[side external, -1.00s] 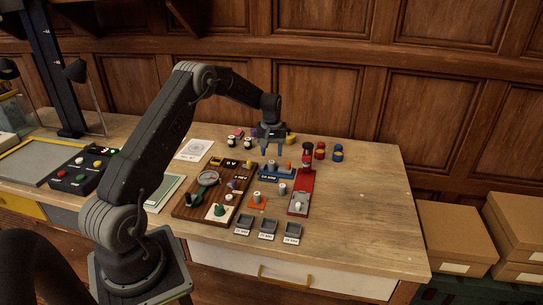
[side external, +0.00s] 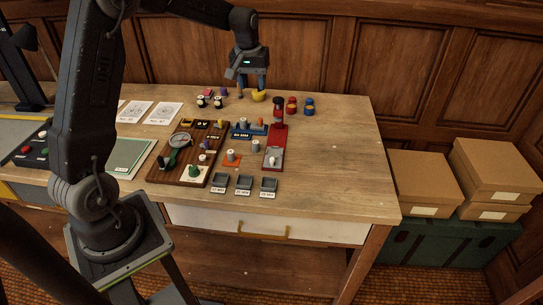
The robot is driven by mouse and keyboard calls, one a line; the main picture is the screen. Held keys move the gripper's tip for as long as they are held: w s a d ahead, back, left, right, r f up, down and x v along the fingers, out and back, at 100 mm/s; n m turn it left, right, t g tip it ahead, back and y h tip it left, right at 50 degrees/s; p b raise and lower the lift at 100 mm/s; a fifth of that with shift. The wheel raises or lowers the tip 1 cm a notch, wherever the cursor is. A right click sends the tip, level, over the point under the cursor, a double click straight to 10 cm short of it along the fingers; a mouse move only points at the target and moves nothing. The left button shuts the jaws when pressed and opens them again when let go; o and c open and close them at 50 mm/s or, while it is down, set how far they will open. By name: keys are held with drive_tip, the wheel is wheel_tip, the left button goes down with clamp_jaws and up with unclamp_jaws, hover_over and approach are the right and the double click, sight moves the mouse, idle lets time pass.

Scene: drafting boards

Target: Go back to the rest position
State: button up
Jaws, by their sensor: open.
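My gripper (side external: 252,86) hangs above the back of the wooden table (side external: 335,150), pointing down, with its blue fingers apart and nothing seen between them. A yellow piece (side external: 259,97) lies on the table just below and behind the fingers in the picture. I cannot tell the exact gap between them. My arm is raised, reaching from its base at the left over the table.
A brown board (side external: 161,176) with a round dial stands mid-table. A blue block (side external: 241,134), a red stand (side external: 273,150) and grey trays (side external: 244,182) are beside it. Red (side external: 292,105) and blue (side external: 309,105) spools stand behind. The table's right side is clear.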

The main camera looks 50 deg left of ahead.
drive_tip(key=s+d+r+m+t, duration=0.2)
drive_tip(key=s+d+r+m, duration=0.2)
drive_tip(key=s+d+r, duration=0.75)
drive_tip(key=s+d+f+m+t, duration=0.1)
drive_tip(key=s+d+m, duration=0.1)
drive_tip(key=s+d, duration=0.2)
drive_tip(key=s+d+f+m+t, duration=0.1)
drive_tip(key=s+d, duration=0.4)
drive_tip(key=s, duration=0.5)
drive_tip(key=shift+s+f+m+h, duration=0.35)
drive_tip(key=shift+f+m, duration=0.25)
drive_tip(key=shift+f, duration=0.1)
